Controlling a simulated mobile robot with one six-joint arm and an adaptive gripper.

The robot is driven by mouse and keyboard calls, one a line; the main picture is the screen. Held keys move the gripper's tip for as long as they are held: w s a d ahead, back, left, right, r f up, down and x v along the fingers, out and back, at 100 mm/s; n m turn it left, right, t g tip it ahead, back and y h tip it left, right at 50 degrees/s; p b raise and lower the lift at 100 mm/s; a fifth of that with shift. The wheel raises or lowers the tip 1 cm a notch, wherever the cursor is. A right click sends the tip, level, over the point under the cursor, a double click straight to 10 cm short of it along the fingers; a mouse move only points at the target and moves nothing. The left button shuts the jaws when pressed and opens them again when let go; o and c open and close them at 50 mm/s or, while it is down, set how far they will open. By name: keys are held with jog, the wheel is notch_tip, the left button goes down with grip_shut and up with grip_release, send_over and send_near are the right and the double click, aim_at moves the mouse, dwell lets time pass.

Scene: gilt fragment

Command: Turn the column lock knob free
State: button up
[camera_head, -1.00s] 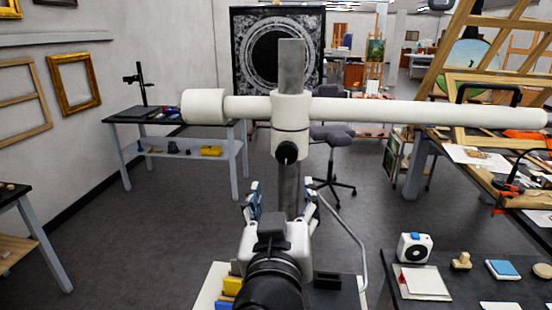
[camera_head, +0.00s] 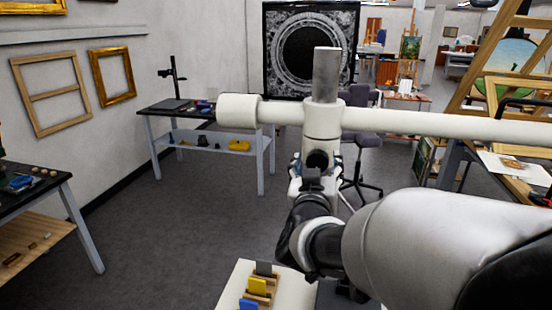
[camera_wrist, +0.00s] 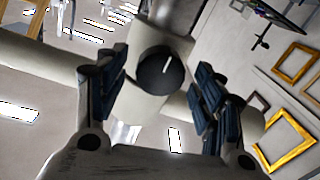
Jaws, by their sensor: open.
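The lock knob (camera_head: 317,160) is a dark round knob on the front of a white collar (camera_head: 322,119) on the grey upright column (camera_head: 327,75). My gripper (camera_wrist: 158,80) is open, with one dark blue finger pad on each side of the knob. Gaps show between pads and knob; their depth relative to it is hard to tell. In the head view my gripper and wrist hide the column below the knob.
A long white horizontal arm (camera_head: 440,122) runs through the collar, its thick end (camera_head: 238,110) at left. A grey chair (camera_head: 365,140) stands behind. A bench (camera_head: 160,108) is at back left, a dark table (camera_head: 35,190) at left. Open floor lies between them.

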jog(key=shift+w+d, duration=0.1)
jog(key=shift+w, duration=0.25)
jog(key=shift+c, duration=0.2)
jog(key=c, duration=1)
